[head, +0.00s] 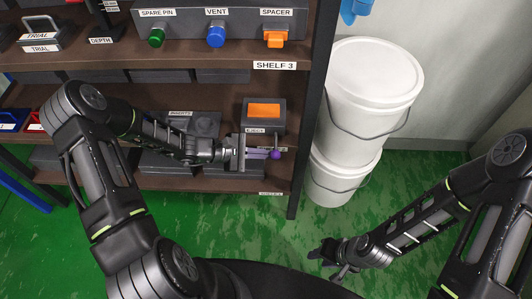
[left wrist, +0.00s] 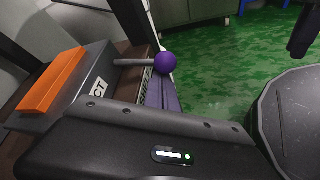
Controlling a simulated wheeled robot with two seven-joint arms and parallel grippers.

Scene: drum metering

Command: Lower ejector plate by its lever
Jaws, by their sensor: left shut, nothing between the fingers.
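The eject box (head: 250,125) is a dark box with an orange plate (head: 264,110) on top, on the lower shelf. Its lever, a grey rod (left wrist: 134,62) with a purple ball knob (left wrist: 165,62), sticks out from the box's side in the left wrist view. The knob (head: 276,155) also shows in the head view. My left gripper (head: 265,153) is shut and empty, its fingertips close beside the knob. I cannot tell whether they touch it. My right gripper (head: 331,260) is empty and appears open, low over the floor, far from the lever.
The shelf above (head: 275,66) holds a panel with green, blue and orange knobs. Dark boxes stand left of the eject box. A black rack post (head: 312,110) stands to its right, then two stacked white buckets (head: 370,90). Green floor (head: 240,235) is open in front.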

